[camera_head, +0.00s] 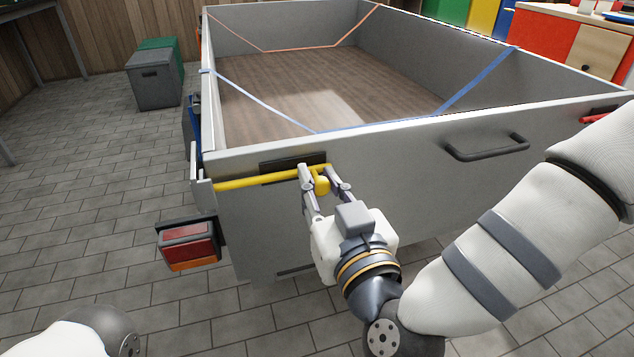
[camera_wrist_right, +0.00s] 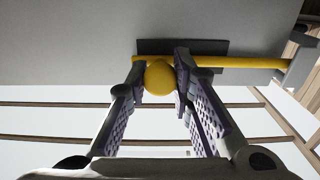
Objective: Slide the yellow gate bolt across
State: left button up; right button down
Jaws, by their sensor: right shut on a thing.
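The yellow gate bolt (camera_head: 257,180) lies along the top of the trailer's grey tailgate (camera_head: 400,165), over a dark backing plate (camera_head: 283,163). Its left end reaches the bracket (camera_head: 203,190) at the trailer's corner. My right gripper (camera_head: 322,184) is shut on the bolt's yellow knob, with one finger on each side. In the right wrist view the round knob (camera_wrist_right: 159,77) sits between the fingertips, and the bolt's rod (camera_wrist_right: 240,62) runs right toward the corner bracket (camera_wrist_right: 294,68). My left gripper is not in view; part of my left arm shows at the lower left.
A black handle (camera_head: 487,148) is on the tailgate to the right. A red tail light (camera_head: 188,244) juts out below the left corner. Blue straps (camera_head: 270,110) cross the trailer bed. Grey and green boxes (camera_head: 155,80) stand on the tiled floor at the back left.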

jog(key=d, duration=0.1)
jog(key=w+d+p, duration=0.1)
jog(key=shift+d+r, duration=0.2)
jog(key=shift+d, duration=0.2)
jog(key=shift+w+d+f, duration=0.1)
jog(key=shift+d+f, duration=0.1)
jog(key=shift+d, duration=0.15)
jog(key=c, duration=1.4)
grip_release()
jog(key=v, duration=0.7)
jog(key=shift+s, duration=0.25)
